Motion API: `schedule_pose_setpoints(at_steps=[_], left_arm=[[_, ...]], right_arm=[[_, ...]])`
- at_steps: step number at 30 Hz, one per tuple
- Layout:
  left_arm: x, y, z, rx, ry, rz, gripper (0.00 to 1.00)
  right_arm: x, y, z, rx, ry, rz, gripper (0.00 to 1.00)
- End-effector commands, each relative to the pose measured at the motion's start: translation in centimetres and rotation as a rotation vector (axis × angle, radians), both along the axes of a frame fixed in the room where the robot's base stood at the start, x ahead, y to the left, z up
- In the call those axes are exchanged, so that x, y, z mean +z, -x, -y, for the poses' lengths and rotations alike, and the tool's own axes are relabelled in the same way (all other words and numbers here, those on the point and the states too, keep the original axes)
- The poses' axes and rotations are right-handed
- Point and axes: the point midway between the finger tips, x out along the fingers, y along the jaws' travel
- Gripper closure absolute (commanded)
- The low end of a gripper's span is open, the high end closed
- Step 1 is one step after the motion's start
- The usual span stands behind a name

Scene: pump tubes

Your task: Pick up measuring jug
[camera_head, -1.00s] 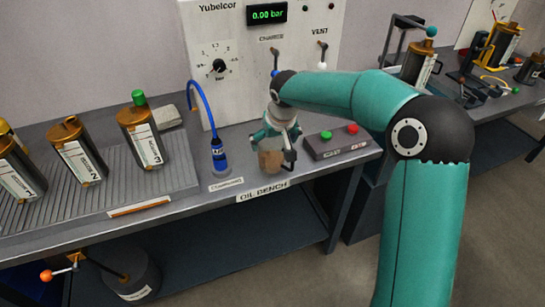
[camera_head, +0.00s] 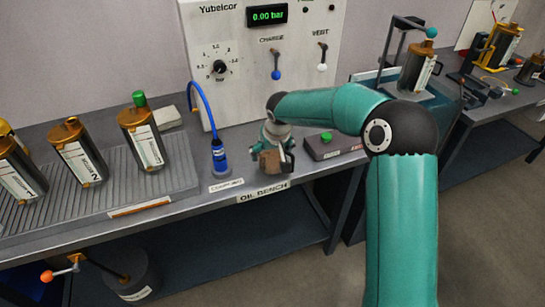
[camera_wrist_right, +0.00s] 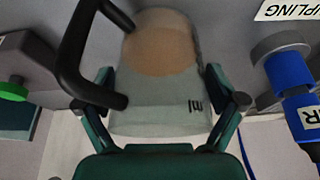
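The measuring jug (camera_head: 272,160) stands near the front edge of the oil bench, partly covered by my right gripper (camera_head: 275,146) in the head view. In the right wrist view the jug (camera_wrist_right: 160,85) is a clear grey vessel with brown-orange contents and a black handle on the left. My right gripper (camera_wrist_right: 160,82) has one finger on each side of the jug. The fingers look spread around it, with contact hard to judge. My left gripper is not in view.
A blue coupling (camera_head: 219,152) on a blue hose stands left of the jug. A control box (camera_head: 333,143) with a green button is at its right. Several dark cylinders stand on the ribbed mat (camera_head: 180,165) at left. The gauge panel (camera_head: 245,75) rises behind.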

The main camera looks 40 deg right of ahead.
Motion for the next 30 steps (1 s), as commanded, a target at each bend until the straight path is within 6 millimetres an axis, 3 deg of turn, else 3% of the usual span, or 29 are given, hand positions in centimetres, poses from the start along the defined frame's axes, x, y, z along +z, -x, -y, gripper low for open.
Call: schedule_pose_setpoints(at_steps=[1, 5, 23, 25, 27, 30], left_arm=[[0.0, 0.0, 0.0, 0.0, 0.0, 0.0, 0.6], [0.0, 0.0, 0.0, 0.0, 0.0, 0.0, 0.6], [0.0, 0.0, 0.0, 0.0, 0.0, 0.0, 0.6], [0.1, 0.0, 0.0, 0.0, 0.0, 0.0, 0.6], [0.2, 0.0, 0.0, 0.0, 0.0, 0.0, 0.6], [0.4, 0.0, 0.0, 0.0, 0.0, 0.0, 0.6]], right_arm=[[-0.1, 0.0, 0.0, 0.0, -0.001, -0.002, 0.27], [-0.1, 0.1, 0.0, 0.001, -0.001, -0.004, 0.48], [0.1, 0.2, -0.1, 0.0, -0.001, -0.011, 0.51], [0.7, 0.2, -0.1, 0.001, -0.001, -0.008, 0.58], [1.5, 0.1, -0.1, 0.001, -0.001, -0.007, 0.73], [3.2, 0.1, 0.0, 0.0, -0.001, -0.003, 0.73]])
